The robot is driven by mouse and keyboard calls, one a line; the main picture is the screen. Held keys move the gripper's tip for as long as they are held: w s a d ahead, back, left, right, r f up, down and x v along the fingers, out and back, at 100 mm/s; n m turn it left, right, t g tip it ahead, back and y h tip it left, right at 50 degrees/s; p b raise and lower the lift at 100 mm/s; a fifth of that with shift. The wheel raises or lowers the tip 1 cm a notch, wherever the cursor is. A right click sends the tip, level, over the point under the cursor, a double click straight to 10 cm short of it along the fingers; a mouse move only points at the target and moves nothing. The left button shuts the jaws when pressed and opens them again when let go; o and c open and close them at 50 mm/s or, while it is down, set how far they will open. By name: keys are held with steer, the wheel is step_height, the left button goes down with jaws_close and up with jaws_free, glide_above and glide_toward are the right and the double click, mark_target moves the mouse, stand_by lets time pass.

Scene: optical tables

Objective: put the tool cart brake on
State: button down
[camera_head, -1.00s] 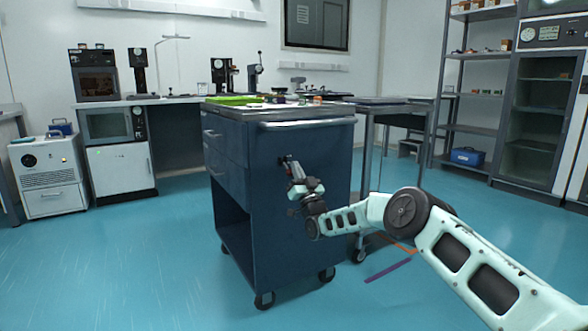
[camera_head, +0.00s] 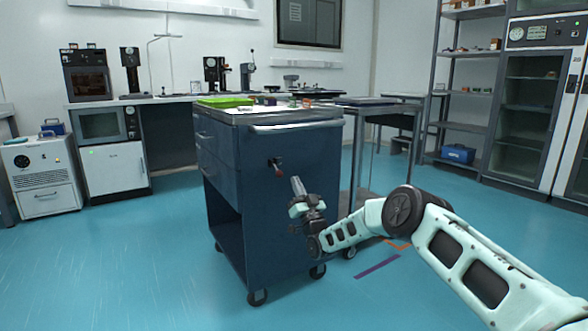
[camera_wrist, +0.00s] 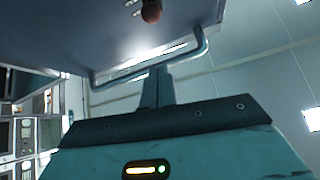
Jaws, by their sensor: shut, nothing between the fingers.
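The tool cart (camera_head: 262,205) is a dark blue cabinet on castors, with a rail handle (camera_head: 295,127) along the top of its near side. The brake lever (camera_head: 277,165) is small and dark with a reddish knob, mounted below the rail. It slants down from its mount in the head view. In the wrist view the knob (camera_wrist: 151,13) is at the top edge, and most of the lever is cut off. My gripper (camera_head: 296,181) is shut and empty, below and right of the lever and apart from it. Its fingers (camera_wrist: 158,75) also show in the wrist view.
A green tray (camera_head: 224,101) and small items lie on the cart's top. A grey table (camera_head: 372,103) stands close behind the cart on the right. Purple (camera_head: 377,267) and orange strips mark the floor. Open blue floor lies in front of and left of the cart.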

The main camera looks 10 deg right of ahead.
steer(key=shift+s+d+f, duration=0.1)
steer(key=shift+s+f, duration=0.2)
steer(key=shift+f, duration=0.2)
steer(key=shift+s+d+f, duration=0.1)
steer(key=shift+s+f, duration=0.2)
steer(key=shift+f, duration=0.2)
